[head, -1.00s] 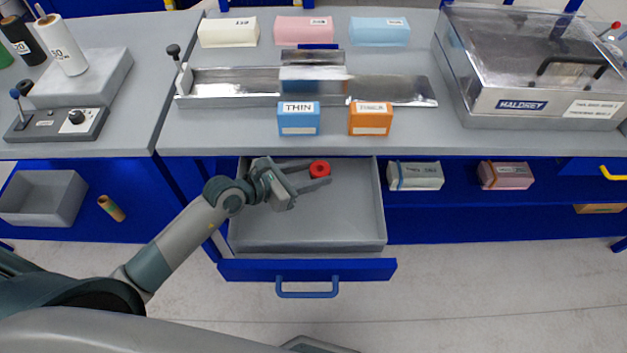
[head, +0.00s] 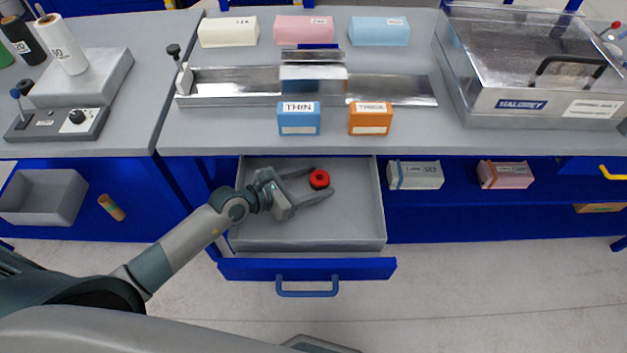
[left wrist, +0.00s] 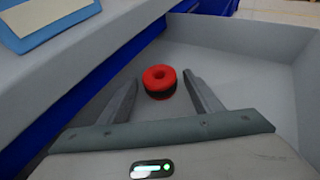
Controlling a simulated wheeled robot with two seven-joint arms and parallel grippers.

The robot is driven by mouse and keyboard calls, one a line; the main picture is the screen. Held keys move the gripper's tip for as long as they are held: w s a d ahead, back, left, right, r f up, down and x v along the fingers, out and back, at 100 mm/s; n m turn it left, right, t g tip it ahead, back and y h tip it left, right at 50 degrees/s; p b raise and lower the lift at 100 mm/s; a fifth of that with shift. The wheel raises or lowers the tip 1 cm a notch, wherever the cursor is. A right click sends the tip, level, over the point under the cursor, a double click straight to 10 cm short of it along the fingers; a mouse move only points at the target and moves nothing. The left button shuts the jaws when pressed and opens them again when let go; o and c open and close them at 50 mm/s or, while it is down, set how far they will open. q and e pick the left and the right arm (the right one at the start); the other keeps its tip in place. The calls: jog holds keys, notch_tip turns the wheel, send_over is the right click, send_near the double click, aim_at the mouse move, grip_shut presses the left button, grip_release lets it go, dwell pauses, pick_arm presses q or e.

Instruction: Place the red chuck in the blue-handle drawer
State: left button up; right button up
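The red chuck (head: 319,179) is a small ring with a dark lower part. It is inside the open blue-handle drawer (head: 300,240), near the drawer's back, and in the left wrist view the chuck (left wrist: 160,80) appears to sit on the pale drawer floor. The blue handle (head: 307,292) is on the drawer's front. My left gripper (head: 322,182) is in the drawer with its fingers spread on either side of the chuck. The left wrist view shows gaps between the chuck and both fingers (left wrist: 163,95). My right gripper is not in view.
The worktop above the drawer holds a blue THIN box (head: 298,119), an orange box (head: 370,119) and a metal track (head: 230,87). A lidded metal case (head: 545,100) stands at right. A grey bin (head: 42,198) is at left. The drawer's front floor is clear.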

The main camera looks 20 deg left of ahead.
pick_arm(q)
jog(key=shift+r, duration=0.15)
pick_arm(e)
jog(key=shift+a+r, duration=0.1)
pick_arm(q)
jog(key=b+v, duration=0.1)
jog(key=v, duration=0.6)
jog(key=shift+s+a, duration=0.15)
jog(key=shift+s, duration=0.05)
jog(key=b+v, duration=0.1)
jog(key=v, duration=0.3)
jog(key=shift+r, duration=0.1)
jog(key=shift+s+a+r, duration=0.1)
jog(key=shift+s+a, duration=0.05)
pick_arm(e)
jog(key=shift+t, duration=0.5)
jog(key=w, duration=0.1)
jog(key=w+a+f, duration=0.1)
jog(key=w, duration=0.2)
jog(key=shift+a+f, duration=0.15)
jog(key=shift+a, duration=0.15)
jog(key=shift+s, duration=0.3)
